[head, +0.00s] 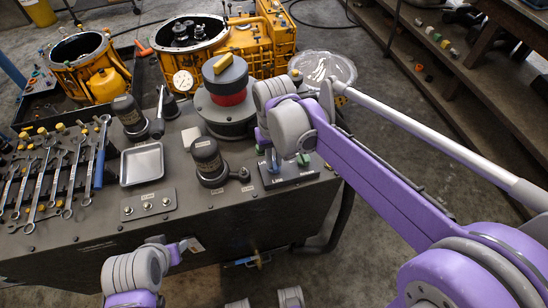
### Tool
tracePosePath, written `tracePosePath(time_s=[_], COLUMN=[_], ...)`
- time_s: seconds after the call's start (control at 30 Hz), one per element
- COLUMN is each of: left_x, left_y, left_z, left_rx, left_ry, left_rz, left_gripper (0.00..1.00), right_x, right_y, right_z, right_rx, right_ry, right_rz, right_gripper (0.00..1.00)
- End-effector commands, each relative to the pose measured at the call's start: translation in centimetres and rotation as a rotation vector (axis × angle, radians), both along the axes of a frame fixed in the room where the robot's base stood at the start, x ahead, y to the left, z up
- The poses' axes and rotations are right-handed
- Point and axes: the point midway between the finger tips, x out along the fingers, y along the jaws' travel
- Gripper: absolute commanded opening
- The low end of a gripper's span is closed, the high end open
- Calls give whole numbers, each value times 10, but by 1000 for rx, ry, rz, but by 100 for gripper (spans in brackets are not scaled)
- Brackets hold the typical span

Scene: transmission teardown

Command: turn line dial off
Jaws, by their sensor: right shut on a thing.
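A dark plate (285,180) with a pale label that seems to read "LINE" sits on the bench's right end. My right gripper (272,160) points down over this plate and is shut on the line dial, which is mostly hidden behind my gripper and wrist. I cannot make out the dial's setting. A small green part shows beside the gripper, above the plate. My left gripper (188,246) is low, near the bench's front face; its fingers are too small to read and I see nothing held in it.
A large grey and red round unit with a yellow bar (228,88) stands close behind my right gripper. A black capped cylinder (208,160) stands to its left. A metal tray (142,164) and several wrenches (62,175) lie farther left. Yellow housings (190,45) stand behind.

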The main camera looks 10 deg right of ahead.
Motion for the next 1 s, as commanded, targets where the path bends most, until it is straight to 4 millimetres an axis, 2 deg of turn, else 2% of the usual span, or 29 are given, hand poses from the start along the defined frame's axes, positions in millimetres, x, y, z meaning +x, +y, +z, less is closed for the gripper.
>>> tracePosePath(time_s=[0.03,0.17,0.47,0.57,1.0], left_x=[0,0,0,0,2], left_y=[0,0,0,0,0], left_z=[0,0,0,1,9], left_rx=[0,0,0,0,0], left_ry=[0,0,0,0,-4], left_rz=[0,0,0,0,0], left_gripper=[50,50,50,50,50], right_x=[0,0,0,0,0], right_y=[0,0,0,0,0], right_z=[0,0,1,8,89], right_rx=[0,0,0,0,0], right_ry=[-1,0,0,0,-1], right_rz=[0,0,1,1,1], right_gripper=[22,45,46,46,46])
